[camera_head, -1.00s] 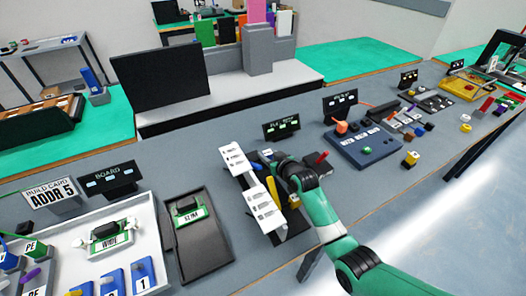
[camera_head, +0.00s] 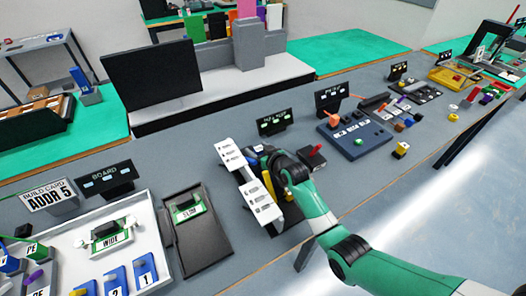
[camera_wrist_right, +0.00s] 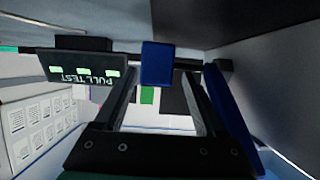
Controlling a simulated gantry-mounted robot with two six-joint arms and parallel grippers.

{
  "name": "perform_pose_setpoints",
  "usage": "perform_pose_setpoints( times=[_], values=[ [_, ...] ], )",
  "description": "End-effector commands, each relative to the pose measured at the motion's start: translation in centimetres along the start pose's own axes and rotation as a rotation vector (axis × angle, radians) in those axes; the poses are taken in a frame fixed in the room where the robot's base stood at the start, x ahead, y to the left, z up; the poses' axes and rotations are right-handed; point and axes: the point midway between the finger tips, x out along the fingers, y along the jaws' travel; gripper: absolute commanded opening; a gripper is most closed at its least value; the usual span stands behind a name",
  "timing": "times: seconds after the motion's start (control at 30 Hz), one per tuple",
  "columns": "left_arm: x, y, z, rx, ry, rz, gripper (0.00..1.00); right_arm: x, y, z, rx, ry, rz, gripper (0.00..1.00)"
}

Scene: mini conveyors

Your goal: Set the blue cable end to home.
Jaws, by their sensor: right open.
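My right gripper (camera_wrist_right: 158,105) is open in the right wrist view, with its two dark fingers apart. A blue block (camera_wrist_right: 157,63), possibly the blue cable end, shows between and beyond the fingertips; I cannot tell how deep it sits. A small blue piece (camera_head: 253,161) also shows in the head view, beside the white labelled panels. In the head view my right gripper (camera_head: 263,160) is at the pull test station, mostly hidden by its own wrist. No cable can be made out on the blue block. My left gripper is not in view.
The pull test sign (camera_wrist_right: 82,68) stands close by, upside down in the wrist view. White labelled panels (camera_head: 263,200) flank the gripper. A long blue bar (camera_wrist_right: 229,110) runs beside one finger. A blue box with buttons (camera_head: 355,138) stands to the right, a dark tray (camera_head: 205,250) to the left.

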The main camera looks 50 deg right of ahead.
Motion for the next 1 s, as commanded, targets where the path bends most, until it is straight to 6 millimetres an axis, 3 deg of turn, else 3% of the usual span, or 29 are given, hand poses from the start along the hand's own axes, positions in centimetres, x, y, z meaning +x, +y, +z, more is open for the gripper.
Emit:
perform_pose_setpoints(
  times=[0.1,0.37,0.5,0.7,1.0],
  values=[
    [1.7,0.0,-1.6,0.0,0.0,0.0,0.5,-1.4,-0.1,-3.0,-0.001,0.003,-0.001,0.72],
    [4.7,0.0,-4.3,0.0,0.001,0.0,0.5,-8.0,-1.4,-6.3,0.0,0.003,-0.001,0.72],
    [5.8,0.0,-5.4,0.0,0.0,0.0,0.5,-11.7,-2.5,-6.1,-0.001,-0.002,-0.002,0.72],
    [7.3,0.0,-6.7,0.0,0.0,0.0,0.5,-15.8,-3.5,-6.2,-0.001,-0.002,-0.002,0.72],
    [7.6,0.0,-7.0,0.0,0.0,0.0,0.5,-17.0,-3.8,-5.8,0.0,0.0,0.0,0.72]
  ],
)
